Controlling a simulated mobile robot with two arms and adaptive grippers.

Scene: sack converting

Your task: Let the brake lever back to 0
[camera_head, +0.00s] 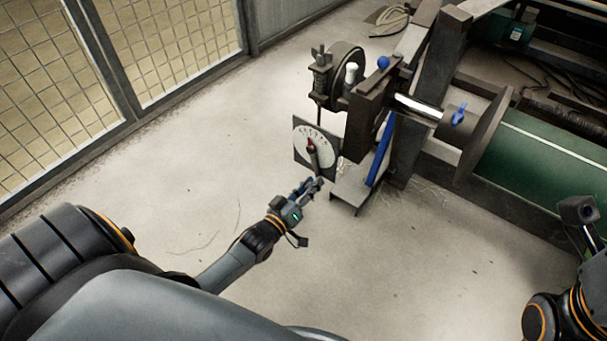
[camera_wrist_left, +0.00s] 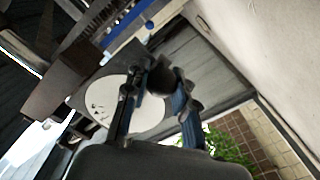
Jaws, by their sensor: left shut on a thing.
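The brake lever (camera_head: 313,158) is a dark bar with a red part near its upper end, standing in front of a white round dial on a dark square plate (camera_head: 301,151). The dial's marks are too small to read. My left gripper (camera_head: 318,182) is at the lever's lower end, shut on it. In the left wrist view my left gripper (camera_wrist_left: 155,90) has its two fingers on either side of the lever's dark round end (camera_wrist_left: 160,76), with the white dial (camera_wrist_left: 135,105) behind. My right arm shows at the right edge, but its fingers are not visible.
The brake wheel (camera_head: 346,72) and dark machine frame (camera_head: 370,110) stand just behind and right of the dial. A blue bar (camera_head: 381,150) slopes down beside them. A green roll (camera_head: 550,165) lies at right. Mesh fencing (camera_head: 50,80) runs at left. The floor in front is clear.

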